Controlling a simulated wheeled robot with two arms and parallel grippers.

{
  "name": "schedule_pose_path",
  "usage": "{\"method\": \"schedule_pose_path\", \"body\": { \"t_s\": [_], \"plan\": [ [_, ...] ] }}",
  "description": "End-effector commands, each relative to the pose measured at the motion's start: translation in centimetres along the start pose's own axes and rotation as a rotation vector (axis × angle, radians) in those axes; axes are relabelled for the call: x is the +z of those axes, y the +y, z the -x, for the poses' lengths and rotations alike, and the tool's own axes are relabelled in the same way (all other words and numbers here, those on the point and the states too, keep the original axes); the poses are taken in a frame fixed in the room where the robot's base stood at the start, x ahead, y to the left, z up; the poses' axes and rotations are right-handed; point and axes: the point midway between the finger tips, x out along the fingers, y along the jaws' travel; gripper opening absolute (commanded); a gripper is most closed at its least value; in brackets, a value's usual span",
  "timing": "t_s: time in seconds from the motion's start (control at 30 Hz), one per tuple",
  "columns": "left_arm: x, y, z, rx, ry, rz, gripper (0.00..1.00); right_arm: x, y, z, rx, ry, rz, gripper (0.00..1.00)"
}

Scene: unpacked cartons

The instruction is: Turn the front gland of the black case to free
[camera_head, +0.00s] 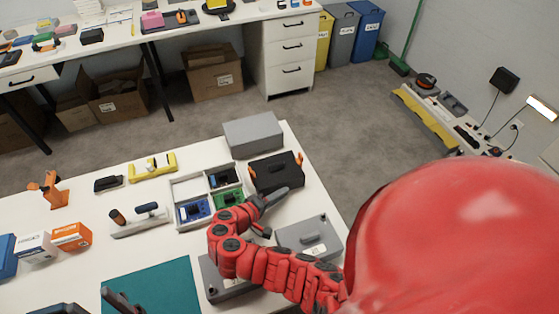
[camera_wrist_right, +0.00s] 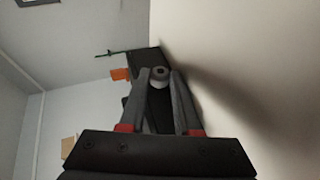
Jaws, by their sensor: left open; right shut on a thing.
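The black case (camera_head: 277,171) with orange latches lies on the white table in the head view. It also shows, foreshortened, in the right wrist view (camera_wrist_right: 147,60). My right gripper (camera_head: 272,200) reaches the case's near side. In the right wrist view, its two fingers (camera_wrist_right: 161,82) are shut on a round grey gland (camera_wrist_right: 160,73) with a dark hole in its middle. The gland's marking and turned angle are not readable. My left gripper (camera_head: 95,304) is open at the bottom left edge of the head view, over or beside the green mat, partly cut off.
A grey box (camera_head: 252,133) stands behind the case. A divided tray (camera_head: 178,189) with blue and green parts is to its left. Grey lidded cases (camera_head: 309,238) lie nearer me, by my right arm. The green mat (camera_head: 160,289) is clear in its middle.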

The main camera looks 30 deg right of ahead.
Motion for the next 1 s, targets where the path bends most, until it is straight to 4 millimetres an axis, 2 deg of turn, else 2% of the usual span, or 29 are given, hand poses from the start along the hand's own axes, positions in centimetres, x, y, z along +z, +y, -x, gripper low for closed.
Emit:
{"method": "schedule_pose_path", "body": {
  "t_s": [0.2, 0.23, 0.37, 0.4, 1.0],
  "plan": [
    [0.00, 0.00, 0.01, 0.000, 0.000, 0.000, 0.50, 0.10, -0.02, -0.08, 0.000, -0.003, 0.001, 0.00],
    [0.00, 0.00, 0.00, 0.000, 0.000, 0.000, 0.50, 0.12, -0.02, -0.08, 0.000, -0.004, 0.001, 0.35],
    [0.00, 0.00, 0.01, 0.000, 0.000, 0.000, 0.50, 0.10, -0.03, -0.07, -0.001, -0.003, 0.001, 0.58],
    [0.00, 0.00, 0.00, 0.000, 0.000, 0.000, 0.50, 0.09, -0.04, -0.06, -0.001, -0.003, 0.001, 0.61],
    [0.00, 0.00, 0.02, 0.000, 0.000, 0.000, 0.50, 0.11, -0.27, 0.00, -0.009, -0.002, 0.003, 0.61]
  ]
}}
